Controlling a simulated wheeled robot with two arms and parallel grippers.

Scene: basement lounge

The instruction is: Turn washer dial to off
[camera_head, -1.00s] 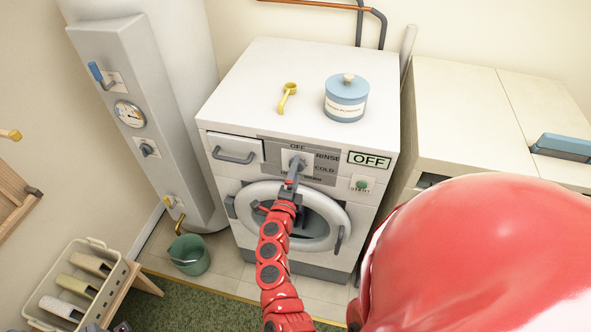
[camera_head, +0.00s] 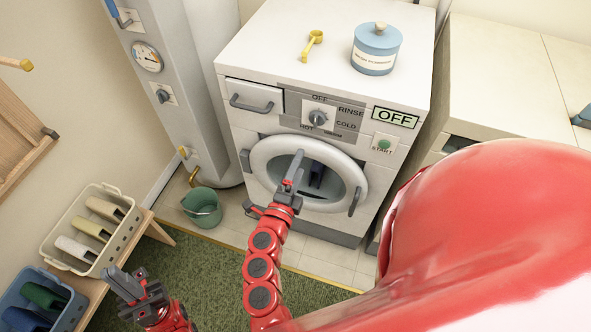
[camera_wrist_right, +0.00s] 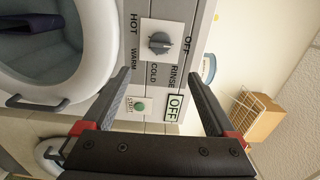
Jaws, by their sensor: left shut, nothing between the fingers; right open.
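The washer (camera_head: 238,130) stands against the back wall. Its grey dial (camera_head: 318,117) is on the front panel, ringed by OFF, RINSE, COLD, WARM and HOT labels. The green display (camera_head: 396,117) beside it reads OFF. In the right wrist view the dial (camera_wrist_right: 159,42) lies beyond the fingertips, its bar seeming to point to the OFF label. My right gripper (camera_head: 294,168) is open and empty, in front of the round door and below the dial, not touching it. It also shows in the right wrist view (camera_wrist_right: 157,80). My left gripper (camera_head: 125,280) is shut and empty at the lower left.
A yellow scoop (camera_head: 312,46) and a blue canister (camera_head: 376,50) stand on the washer. A grey-green bucket (camera_head: 203,208) is at its left. Baskets (camera_head: 122,238) sit on a low bench at the left.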

